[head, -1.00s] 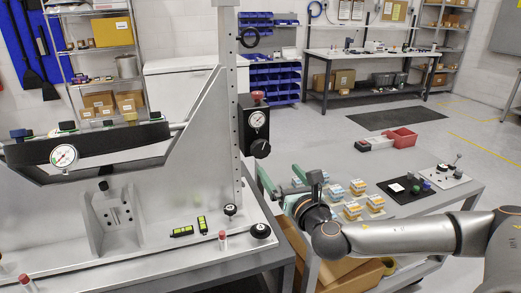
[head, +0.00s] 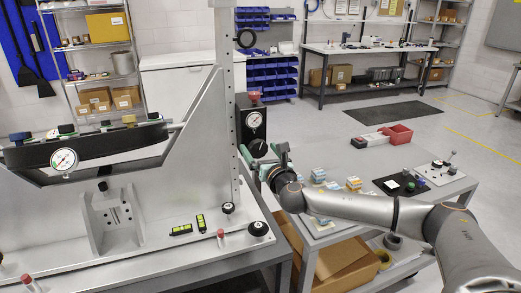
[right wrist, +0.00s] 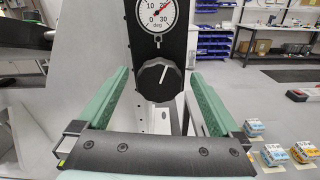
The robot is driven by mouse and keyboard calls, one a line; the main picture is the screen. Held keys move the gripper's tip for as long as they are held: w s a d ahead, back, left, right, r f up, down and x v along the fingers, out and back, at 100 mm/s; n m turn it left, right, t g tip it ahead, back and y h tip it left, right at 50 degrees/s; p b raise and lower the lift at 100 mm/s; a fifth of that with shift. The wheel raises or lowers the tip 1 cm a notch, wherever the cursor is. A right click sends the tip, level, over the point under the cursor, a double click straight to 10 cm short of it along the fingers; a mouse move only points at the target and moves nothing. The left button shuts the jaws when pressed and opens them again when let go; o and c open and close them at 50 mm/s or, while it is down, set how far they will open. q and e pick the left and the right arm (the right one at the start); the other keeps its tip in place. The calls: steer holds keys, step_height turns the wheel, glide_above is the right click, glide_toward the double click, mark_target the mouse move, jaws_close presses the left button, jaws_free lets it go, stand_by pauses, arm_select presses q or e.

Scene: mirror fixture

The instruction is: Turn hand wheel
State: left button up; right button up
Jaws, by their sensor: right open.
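The hand wheel, a black ridged knob with a white mark (right wrist: 159,80), sits below a round white dial marked in degrees (right wrist: 158,14) on a black plate. In the head view the hand wheel (head: 258,143) is partly hidden by my right gripper (head: 254,155). In the right wrist view my right gripper (right wrist: 161,78) is open, with a green finger on each side of the knob and visible gaps to both. I cannot tell whether the fingertips reach past the knob's face. My left gripper is not in view.
The black plate is on a grey upright post (head: 224,90) of the mirror fixture. Another dial (head: 64,160) hangs at the left. Small black knobs (head: 258,229) stand on the fixture base.

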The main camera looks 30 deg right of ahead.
steer(key=shift+c, duration=0.2)
steer(key=c, duration=1.3)
steer(key=shift+f+m, duration=0.1)
steer(key=shift+m, duration=0.2)
